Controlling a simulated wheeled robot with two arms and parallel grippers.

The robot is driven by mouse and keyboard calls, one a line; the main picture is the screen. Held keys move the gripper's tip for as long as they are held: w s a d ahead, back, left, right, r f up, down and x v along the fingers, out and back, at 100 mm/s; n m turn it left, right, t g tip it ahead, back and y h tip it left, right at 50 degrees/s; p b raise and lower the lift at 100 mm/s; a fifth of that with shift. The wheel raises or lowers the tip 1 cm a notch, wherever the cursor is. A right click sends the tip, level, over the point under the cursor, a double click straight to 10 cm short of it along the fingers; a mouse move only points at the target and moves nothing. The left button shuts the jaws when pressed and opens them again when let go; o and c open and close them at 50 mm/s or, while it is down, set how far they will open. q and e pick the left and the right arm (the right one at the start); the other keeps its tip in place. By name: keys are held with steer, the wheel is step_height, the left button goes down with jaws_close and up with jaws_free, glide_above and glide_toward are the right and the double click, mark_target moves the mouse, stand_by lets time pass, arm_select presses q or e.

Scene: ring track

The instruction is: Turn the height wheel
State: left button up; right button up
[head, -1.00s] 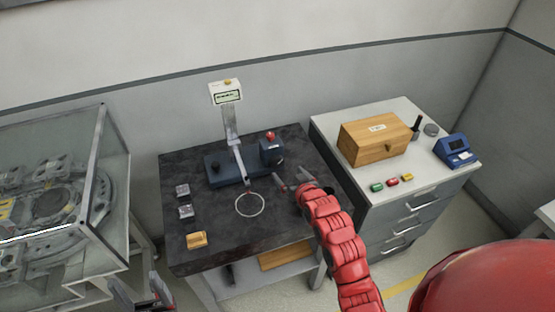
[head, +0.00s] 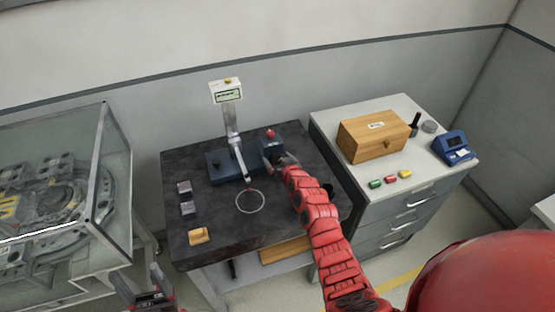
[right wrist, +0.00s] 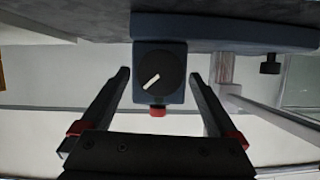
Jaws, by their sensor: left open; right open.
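The height gauge has a pale column (head: 231,120) with a display (head: 227,92) on top and a blue base. A blue box (head: 270,148) with a red button (head: 270,133) stands at its right. In the right wrist view, which is upside down, the box face carries a round black wheel (right wrist: 160,73) with a white line. My right gripper (head: 281,162) is open close in front of this box. Its fingers (right wrist: 159,80) appear on either side of the wheel, not closed on it. My left gripper (head: 143,285) is open and empty, low at the left.
The dark table (head: 225,225) carries a ring (head: 250,201) and small blocks (head: 187,208) along its left side. A cabinet at the right holds a wooden box (head: 374,136) and a blue device (head: 453,147). A glass case (head: 60,180) stands at the left.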

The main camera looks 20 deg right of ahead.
steer(key=c, duration=1.4)
steer(key=shift+o, duration=0.2)
steer(key=shift+d+f+b, duration=0.1)
steer(key=shift+f+b, duration=0.1)
steer(key=shift+b, duration=0.25)
steer(key=m+y+b, duration=0.1)
steer(key=b, duration=0.3)
steer(key=m+y+b, duration=0.1)
steer(key=m+b, duration=0.1)
steer(key=b, duration=0.2)
steer(key=m+y+b, duration=0.1)
steer(key=m+b, duration=0.1)
steer(key=b, duration=0.3)
steer(key=shift+d+f, duration=0.3)
steer(key=shift+d, duration=0.05)
steer(key=shift+r+m+t+y+b, duration=0.25)
steer(key=shift+m+y+b, duration=0.5)
steer(key=shift+b, duration=0.5)
steer(key=o, duration=1.4)
steer(key=shift+c, duration=0.2)
